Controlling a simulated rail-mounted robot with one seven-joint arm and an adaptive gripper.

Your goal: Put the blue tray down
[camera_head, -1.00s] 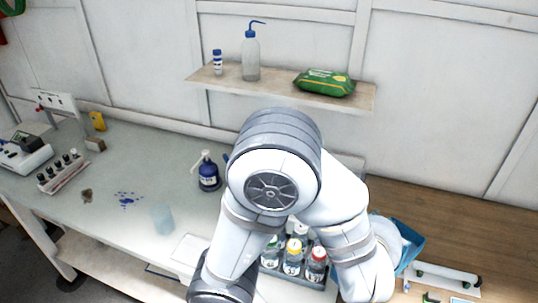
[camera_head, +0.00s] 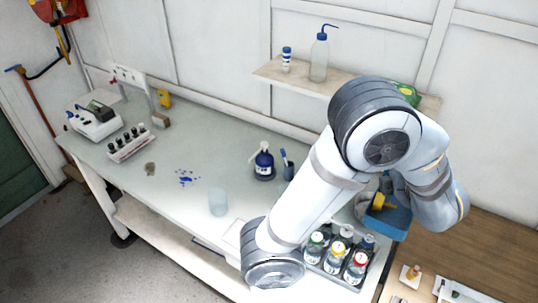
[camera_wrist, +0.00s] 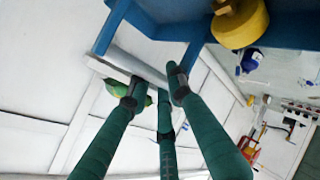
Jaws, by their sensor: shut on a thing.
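The blue tray (camera_head: 392,221) shows at the right in the head view, partly hidden by my arm. It is beside and behind the rack of bottles, and I cannot tell whether it touches a surface. A yellow object (camera_head: 378,202) is at it. In the wrist view the tray's blue wall (camera_wrist: 165,22) crosses the top, with a pale bar (camera_wrist: 128,64) joined to it like a handle. My gripper's green fingers (camera_wrist: 155,89) close around this bar. The head view mostly hides my gripper behind the arm.
A grey rack (camera_head: 318,268) of several capped bottles stands at the bench's right. A blue bottle (camera_head: 263,165), a clear beaker (camera_head: 218,202) and blue spills (camera_head: 186,179) are on the bench. The bench's middle left is fairly clear. A shelf (camera_head: 268,73) hangs above.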

